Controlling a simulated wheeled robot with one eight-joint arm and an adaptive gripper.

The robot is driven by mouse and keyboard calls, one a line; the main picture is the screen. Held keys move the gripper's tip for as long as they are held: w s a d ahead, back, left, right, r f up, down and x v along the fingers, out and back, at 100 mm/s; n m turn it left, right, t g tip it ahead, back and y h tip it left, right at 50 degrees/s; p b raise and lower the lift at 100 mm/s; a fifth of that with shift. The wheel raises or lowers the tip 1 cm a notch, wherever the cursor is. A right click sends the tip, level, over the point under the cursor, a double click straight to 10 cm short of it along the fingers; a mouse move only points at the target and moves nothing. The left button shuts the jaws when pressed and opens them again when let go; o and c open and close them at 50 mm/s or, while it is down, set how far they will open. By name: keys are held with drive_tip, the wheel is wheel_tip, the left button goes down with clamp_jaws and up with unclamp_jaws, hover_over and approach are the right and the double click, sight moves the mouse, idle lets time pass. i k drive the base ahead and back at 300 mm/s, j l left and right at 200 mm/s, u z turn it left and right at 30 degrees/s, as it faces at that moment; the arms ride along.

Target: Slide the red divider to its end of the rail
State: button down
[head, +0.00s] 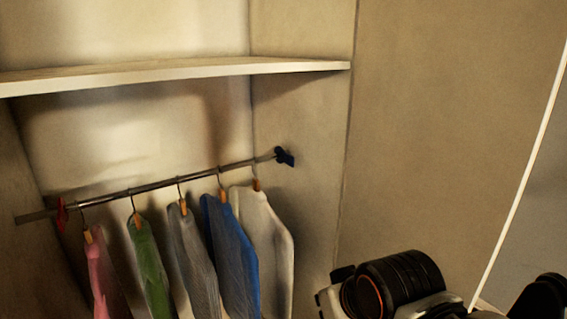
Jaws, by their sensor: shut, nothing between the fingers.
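The red divider (61,214) sits on the metal rail (155,186) near its left end, with a short stretch of bare rail to its left. It is to the left of all the hanging clothes. A dark blue divider (284,156) is at the right end of the rail by the side wall. My gripper is not seen in the head view. Only black and grey parts of my arm show at the bottom right, well away from the red divider.
Several garments hang on the rail: pink (104,275), green (147,262), grey (193,262), blue (231,250) and white (267,245). A shelf (175,70) runs above the rail. A plain panel (440,130) stands to the right. The space between garments and my arm looks clear.

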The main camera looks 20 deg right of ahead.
sight(62, 217)
drive_tip(key=u, duration=1.3)
